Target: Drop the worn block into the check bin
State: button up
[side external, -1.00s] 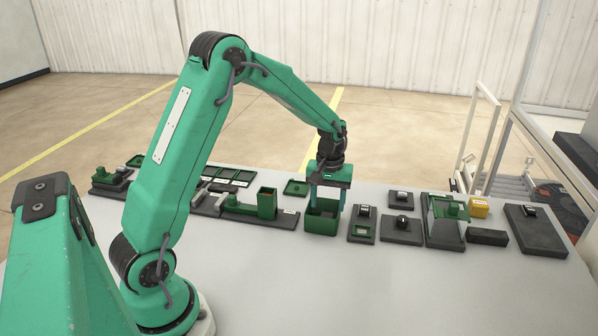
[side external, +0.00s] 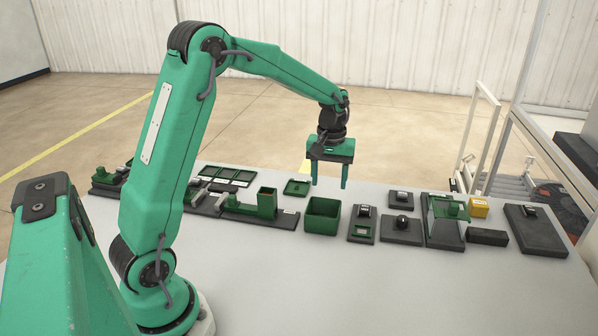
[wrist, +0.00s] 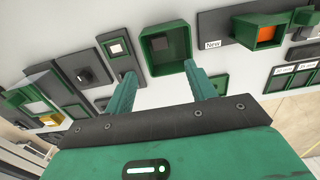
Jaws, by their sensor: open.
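The green open-topped check bin (side external: 322,217) stands on the table near the middle of the row, and shows in the wrist view (wrist: 184,44). The bin's front wall hides the inside in the side external view. My gripper (side external: 329,184) is open and empty above the bin, clear of its rim. Its two fingers (wrist: 162,72) are spread apart in the wrist view, with the bin between and beyond their tips.
A green holder with a square tower (side external: 267,203) stands left of the bin. A small green tray (side external: 297,187) lies behind. Dark pads (side external: 402,231) with small parts, a green fixture (side external: 447,210) and a yellow block (side external: 479,207) are to the right. The front of the table (side external: 400,290) is clear.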

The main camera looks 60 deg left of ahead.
jog(key=shift+r, duration=0.45)
jog(key=s+d+r+m+t, duration=0.35)
jog(key=s+d+r, duration=0.25)
jog(key=s+r, duration=0.35)
jog(key=s+d+m+t, duration=0.1)
jog(key=s+d+m, duration=0.1)
jog(key=s, duration=0.4)
jog(key=s+d+m+t, duration=0.1)
jog(key=s+d+m, duration=0.2)
jog(key=s, duration=0.4)
jog(key=shift+s+r, duration=0.15)
jog(key=shift+r, duration=0.2)
